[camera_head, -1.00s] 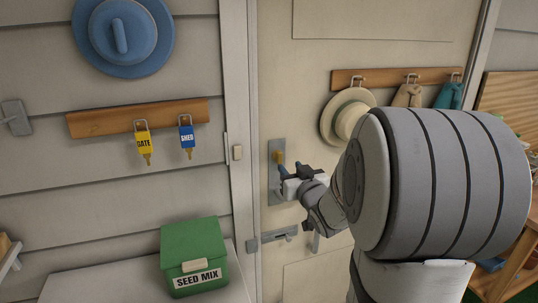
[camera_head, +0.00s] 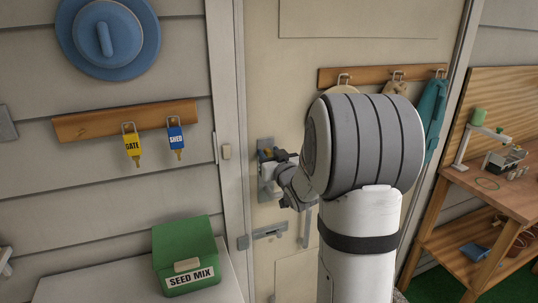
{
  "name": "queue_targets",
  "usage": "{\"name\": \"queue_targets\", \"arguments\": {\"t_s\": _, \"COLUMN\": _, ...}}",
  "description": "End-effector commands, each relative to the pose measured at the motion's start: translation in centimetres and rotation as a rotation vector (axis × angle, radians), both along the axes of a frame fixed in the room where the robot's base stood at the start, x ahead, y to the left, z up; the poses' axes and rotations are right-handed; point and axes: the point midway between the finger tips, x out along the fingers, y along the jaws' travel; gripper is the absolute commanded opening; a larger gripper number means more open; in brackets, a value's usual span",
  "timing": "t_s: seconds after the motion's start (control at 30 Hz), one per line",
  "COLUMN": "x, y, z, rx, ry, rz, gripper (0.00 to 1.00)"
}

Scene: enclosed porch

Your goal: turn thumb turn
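The thumb turn (camera_head: 267,153) is a small brass-coloured piece on a grey metal plate (camera_head: 264,187) at the left side of the pale door. It is mostly hidden by my gripper (camera_head: 271,158), which reaches in from the right at its height. The dark fingertips are at or right beside the thumb turn. I cannot tell whether they touch it, or whether they are open or shut. My large grey arm covers the door to the right of the plate.
A sliding bolt (camera_head: 268,232) sits below the plate. Key tags (camera_head: 132,146) hang from a wooden rail at left. A green seed box (camera_head: 186,255) stands on a white surface. A wooden bench (camera_head: 490,190) stands at right.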

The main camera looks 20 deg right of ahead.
Motion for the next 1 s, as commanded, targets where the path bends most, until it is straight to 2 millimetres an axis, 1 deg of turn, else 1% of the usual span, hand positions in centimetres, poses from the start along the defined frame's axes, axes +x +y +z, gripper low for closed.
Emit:
{"name": "queue_targets", "arguments": {"t_s": 0.03, "x": -0.02, "y": -0.02, "z": 0.0, "rx": 0.0, "ry": 0.0, "rz": 0.0, "gripper": 0.33}}
{"name": "queue_targets", "arguments": {"t_s": 0.07, "x": -0.02, "y": -0.02, "z": 0.0, "rx": 0.0, "ry": 0.0, "rz": 0.0, "gripper": 0.31}}
{"name": "queue_targets", "arguments": {"t_s": 0.43, "x": -0.05, "y": -0.07, "z": 0.01, "rx": 0.0, "ry": 0.0, "rz": -0.001, "gripper": 0.0}}
{"name": "queue_targets", "arguments": {"t_s": 0.53, "x": -0.05, "y": -0.08, "z": 0.01, "rx": 0.0, "ry": 0.0, "rz": -0.001, "gripper": 0.0}}
{"name": "queue_targets", "arguments": {"t_s": 0.57, "x": -0.07, "y": 0.76, "z": 0.02, "rx": 0.001, "ry": 0.0, "rz": 0.0, "gripper": 0.0}}
{"name": "queue_targets", "arguments": {"t_s": 0.7, "x": -0.06, "y": 0.12, "z": -0.09, "rx": -0.007, "ry": 0.0, "rz": 0.0, "gripper": 0.0}}
{"name": "queue_targets", "arguments": {"t_s": 0.87, "x": -0.05, "y": 0.07, "z": -0.28, "rx": -0.048, "ry": -0.003, "rz": 0.001, "gripper": 0.0}}
{"name": "queue_targets", "arguments": {"t_s": 1.0, "x": -0.06, "y": 0.13, "z": -0.55, "rx": -0.12, "ry": -0.004, "rz": 0.0, "gripper": 0.0}}
